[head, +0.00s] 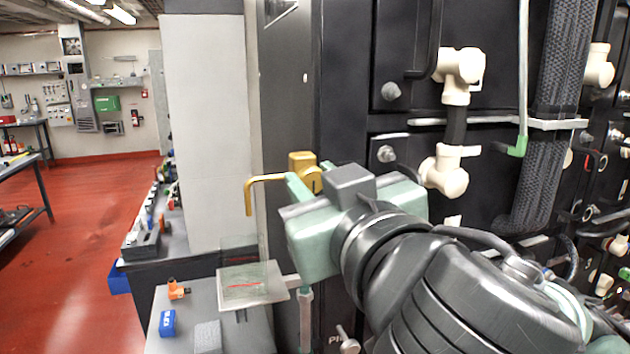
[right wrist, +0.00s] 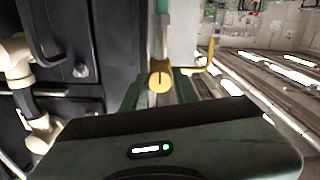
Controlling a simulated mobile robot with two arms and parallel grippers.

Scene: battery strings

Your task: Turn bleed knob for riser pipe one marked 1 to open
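A brass bleed knob (head: 313,181) with a round face sits on a brass body (head: 301,160) with a bent spout (head: 249,192), at the cabinet's left edge. In the right wrist view the knob (right wrist: 160,77) shows a dark, nearly vertical slot on its face. My right gripper (head: 311,177) reaches it from the front right; its two green fingers lie close on either side of the knob and appear shut on it. In the right wrist view the fingers (right wrist: 160,88) flank the knob. No marking 1 is readable. My left gripper is not in view.
Dark cabinets with cream pipe fittings (head: 443,172) and braided hoses (head: 566,60) stand to the right. A small tray (head: 272,292) on a bracket is below the knob. A grey bench holds a blue block (head: 167,323) and an orange fitting (head: 177,290). The red floor at left is open.

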